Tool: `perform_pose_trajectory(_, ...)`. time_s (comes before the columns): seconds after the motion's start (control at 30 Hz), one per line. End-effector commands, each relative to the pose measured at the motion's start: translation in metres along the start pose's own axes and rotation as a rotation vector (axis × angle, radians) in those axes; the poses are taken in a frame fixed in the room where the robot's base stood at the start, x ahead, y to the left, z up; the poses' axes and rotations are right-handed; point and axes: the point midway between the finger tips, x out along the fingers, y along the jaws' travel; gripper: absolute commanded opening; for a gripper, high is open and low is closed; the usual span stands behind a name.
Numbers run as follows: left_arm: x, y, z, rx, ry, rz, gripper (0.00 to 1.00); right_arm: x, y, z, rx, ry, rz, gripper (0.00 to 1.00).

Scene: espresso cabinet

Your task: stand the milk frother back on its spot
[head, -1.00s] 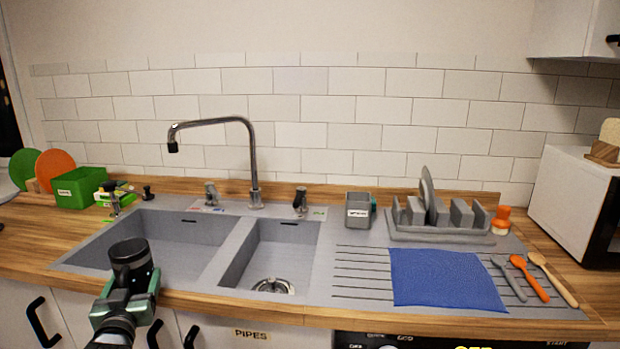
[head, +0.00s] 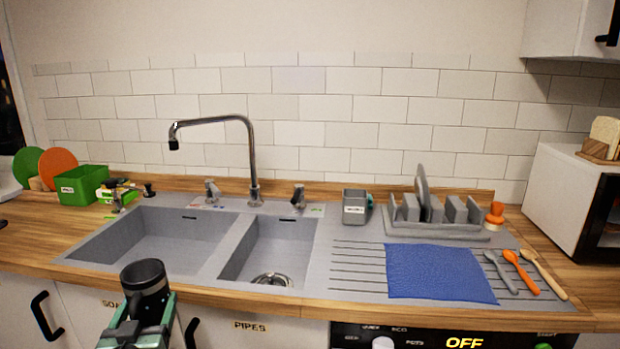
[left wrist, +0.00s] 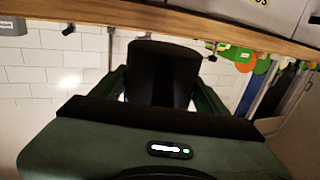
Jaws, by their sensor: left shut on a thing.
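The milk frother (head: 145,285) is a black cylinder with an open, dark round top. My left gripper (head: 145,312) is shut on it and holds it upright in front of the sink cabinet, by the counter's front edge. In the left wrist view the frother (left wrist: 163,75) stands between the two green fingers of my left gripper (left wrist: 165,95). Its lower part is hidden by the gripper. The frother's spot cannot be made out in these views. My right gripper is not in view.
A double sink (head: 165,240) with a tall tap (head: 252,150) lies behind the gripper. A dish rack (head: 440,228), blue mat (head: 438,273) and spoons (head: 520,272) are on the right. A white appliance (head: 570,200) stands at far right. Wooden counter (head: 40,230) at left is mostly bare.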

Motion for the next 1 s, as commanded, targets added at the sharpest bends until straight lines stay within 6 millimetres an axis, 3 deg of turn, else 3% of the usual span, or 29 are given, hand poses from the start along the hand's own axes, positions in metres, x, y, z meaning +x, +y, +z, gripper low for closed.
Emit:
perform_pose_trajectory(0.3,-0.115,0.074,0.01,-0.007,-0.003,0.121,0.1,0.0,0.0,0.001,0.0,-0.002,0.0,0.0)
perform_pose_trajectory(0.5,-0.16,0.104,0.013,-0.004,-0.001,0.171,0.1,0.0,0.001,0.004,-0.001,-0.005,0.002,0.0)
perform_pose_trajectory(0.6,-0.175,0.114,0.013,-0.004,0.002,0.187,0.1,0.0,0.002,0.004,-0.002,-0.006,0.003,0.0)
perform_pose_trajectory(0.73,-0.172,0.113,0.012,0.003,0.006,0.187,0.1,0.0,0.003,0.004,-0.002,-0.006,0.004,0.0)
perform_pose_trajectory(0.9,-0.172,0.112,-0.003,-0.002,0.004,0.185,0.1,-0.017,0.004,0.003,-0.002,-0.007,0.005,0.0)
perform_pose_trajectory(1.0,-0.18,0.111,0.002,-0.003,-0.002,0.185,0.1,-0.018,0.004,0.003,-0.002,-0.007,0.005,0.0)
